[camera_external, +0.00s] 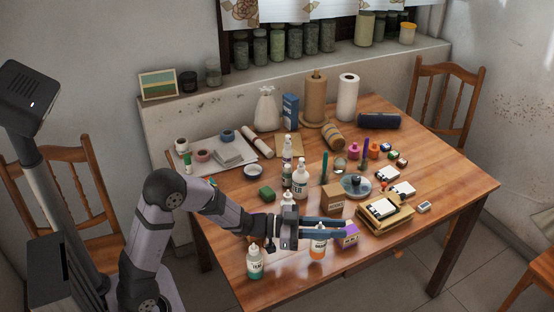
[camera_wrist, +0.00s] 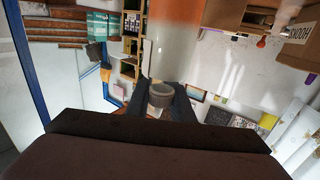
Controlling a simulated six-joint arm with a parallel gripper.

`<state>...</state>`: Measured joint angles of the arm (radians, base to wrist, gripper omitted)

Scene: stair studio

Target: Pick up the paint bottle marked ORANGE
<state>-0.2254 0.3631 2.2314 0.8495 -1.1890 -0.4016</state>
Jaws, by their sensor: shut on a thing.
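The white paint bottle with orange contents (camera_external: 318,252) is between the fingers of my gripper (camera_external: 322,226), near the front edge of the table. My gripper is shut on it from the left, with the fingers covering its upper part. The bottle looks upright; I cannot tell if its base touches the table. Its label is too small to read. In the wrist view an orange and white body (camera_wrist: 172,38), blurred and close, fills the top middle.
A bottle with teal contents (camera_external: 254,264) stands left of my gripper. A purple box (camera_external: 348,237) is close on the right, with a cardboard box (camera_external: 331,199) behind. White bottles (camera_external: 300,184) stand further back. A stack with a white top (camera_external: 382,210) lies right.

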